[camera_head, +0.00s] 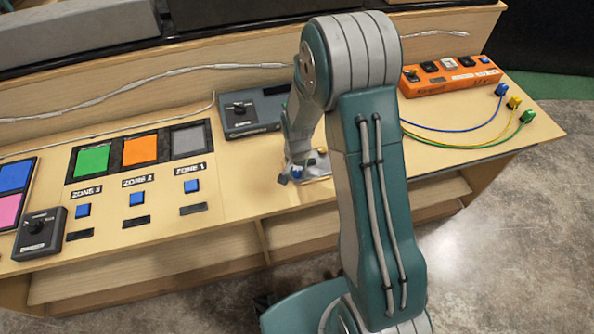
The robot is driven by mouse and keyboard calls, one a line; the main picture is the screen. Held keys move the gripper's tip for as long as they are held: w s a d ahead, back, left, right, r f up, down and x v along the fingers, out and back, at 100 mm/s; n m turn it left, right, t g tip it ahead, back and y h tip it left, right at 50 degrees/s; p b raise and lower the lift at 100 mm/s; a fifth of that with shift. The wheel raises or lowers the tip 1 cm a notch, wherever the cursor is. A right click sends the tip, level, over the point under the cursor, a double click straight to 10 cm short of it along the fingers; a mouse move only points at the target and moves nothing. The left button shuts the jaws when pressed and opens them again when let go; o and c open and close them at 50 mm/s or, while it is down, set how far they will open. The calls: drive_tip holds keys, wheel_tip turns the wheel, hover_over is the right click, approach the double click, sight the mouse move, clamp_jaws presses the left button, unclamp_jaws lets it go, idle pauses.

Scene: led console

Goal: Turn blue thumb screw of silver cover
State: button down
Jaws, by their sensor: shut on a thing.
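The silver cover (320,164) is a small plate on the wooden console top, right of the zone panels, and my arm hides part of it. The blue thumb screw (297,171) shows as a small blue spot at the cover's left side. My gripper (296,175) points down at the cover with its fingers around the blue thumb screw. It is shut on the screw. The fingertips are small in this view, and the screw's angle cannot be made out.
A dark box with a knob (240,113) stands just behind and left of my gripper. An orange box (450,76) and blue, yellow and green cable plugs (513,103) are at the right. Zone buttons (137,198) and a grey knob box (41,234) are at the left.

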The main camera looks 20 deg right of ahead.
sight(297, 172)
drive_tip(key=n, duration=0.5)
drive_tip(key=shift+n, duration=0.3)
drive_tip(key=n, duration=1)
drive_tip(key=shift+n, duration=0.4)
drive_tip(key=n, duration=0.5)
drive_tip(key=shift+n, duration=0.3)
drive_tip(key=shift+c, duration=2)
unclamp_jaws()
drive_tip(key=shift+f, duration=0.1)
wheel_tip(297, 172, up, 12)
